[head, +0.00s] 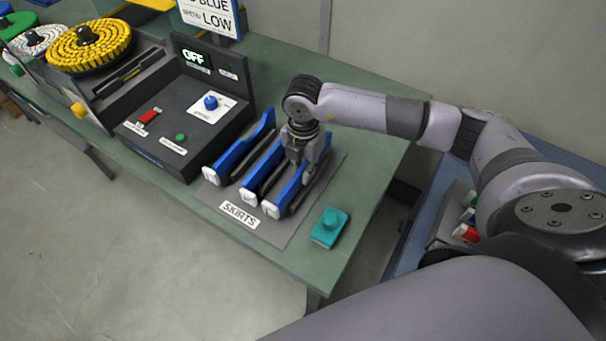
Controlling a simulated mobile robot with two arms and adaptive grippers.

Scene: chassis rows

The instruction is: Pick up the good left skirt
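Three long blue skirts with white ends lie side by side on a grey mat (283,238) labelled SKIRTS: a left one (239,153), a middle one (262,169) and a right one (290,190). Nothing visible marks which of them is good. My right gripper (301,168) points down over the far part of the right skirt, close beside the middle one. Its fingers hide part of these skirts. I cannot tell whether it is open around a skirt or shut on one. My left gripper is not in view.
A dark control box (188,120) with an OFF display stands left of the skirts. Yellow and white round trays stand at the far left. A grey wall is behind.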

